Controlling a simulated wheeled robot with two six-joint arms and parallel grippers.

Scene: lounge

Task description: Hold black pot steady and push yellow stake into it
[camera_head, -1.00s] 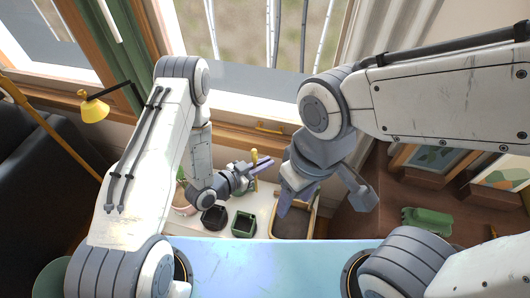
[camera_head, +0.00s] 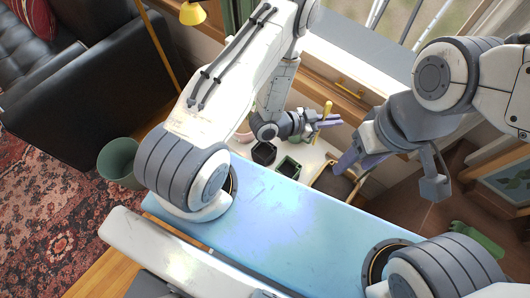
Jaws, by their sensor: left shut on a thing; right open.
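My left gripper (camera_head: 326,121) is shut on a yellow stake (camera_head: 327,107). It holds the stake roughly upright above the white table, up and to the right of the pots in the picture. The black pot (camera_head: 264,153) stands on the table, below my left wrist and apart from both grippers. It looks empty. My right gripper (camera_head: 391,175) is open and empty, its fingers spread wide, near the right side of the table. Its left finger overlaps the tray in the picture.
A dark green square pot (camera_head: 288,168) stands right of the black pot. A tray (camera_head: 316,186) with a dark inside lies farther right. A pinkish pot (camera_head: 245,131) is partly hidden by my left arm. A window stands behind. A green bin (camera_head: 118,161) is on the floor at left.

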